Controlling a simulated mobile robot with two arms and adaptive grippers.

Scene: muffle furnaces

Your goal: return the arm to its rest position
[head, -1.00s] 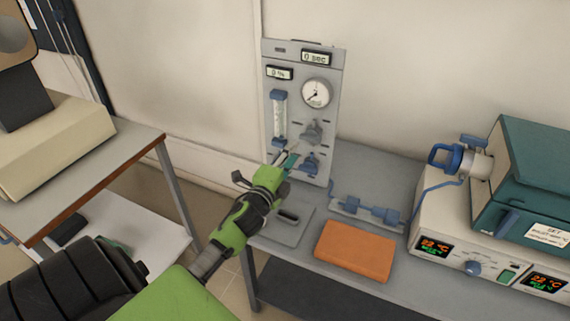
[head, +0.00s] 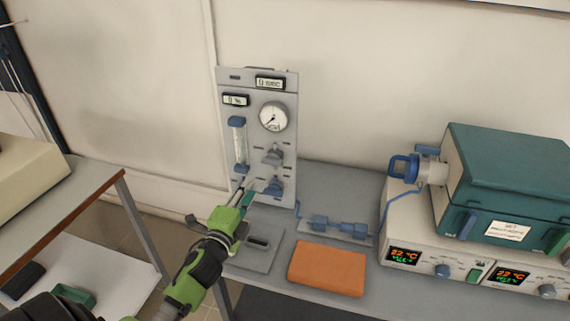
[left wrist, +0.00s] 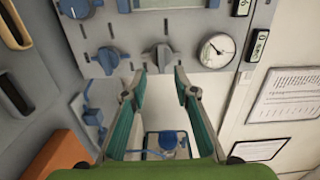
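My left gripper (head: 246,194) is in front of the lower left part of the grey gas panel (head: 285,92). Its two teal-padded fingers are spread apart in the left wrist view (left wrist: 162,88), and nothing is clamped between them. A blue fitting (left wrist: 168,141) shows in the gap, beyond the fingers. The panel's lower knob (head: 275,187) and upper knob (head: 273,155) are just right of the gripper in the head view. I cannot tell whether the fingertips touch the panel. My right gripper is in neither view.
An orange block (head: 327,268) lies on the grey bench (head: 345,185) beside a grey plate with a dark slot (head: 258,243). Blue tubing fittings (head: 340,228) and a teal furnace (head: 505,170) stand to the right. A side table (head: 75,205) is at left.

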